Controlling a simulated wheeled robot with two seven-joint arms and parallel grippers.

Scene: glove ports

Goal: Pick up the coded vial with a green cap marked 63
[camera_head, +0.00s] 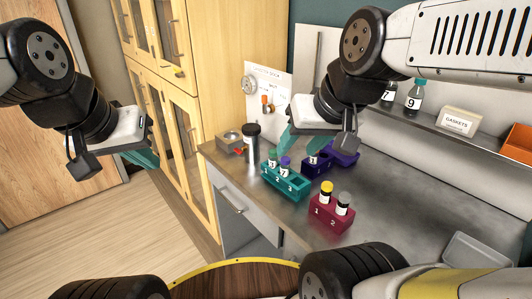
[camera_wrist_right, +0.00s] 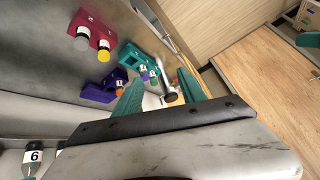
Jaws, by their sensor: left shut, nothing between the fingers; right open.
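The vial with a green cap (camera_head: 272,156) stands upright in the teal rack (camera_head: 286,188), beside a purple-capped vial (camera_head: 285,165). Its label is only partly readable; I see a 3. The green-capped vial also shows in the right wrist view (camera_wrist_right: 153,74), between my fingers' directions and beyond them. My right gripper (camera_head: 308,137) is open and empty, above and behind the teal rack, apart from the vial. My left gripper (camera_head: 149,152) is shut and empty, out over the floor left of the bench.
A purple rack (camera_head: 345,157) with a vial stands behind the teal one. A magenta rack (camera_head: 332,218) holds yellow- and grey-capped vials. A dark-lidded canister (camera_head: 252,142) stands left. A shelf behind carries bottles (camera_head: 414,98) and a gaskets box (camera_head: 458,122).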

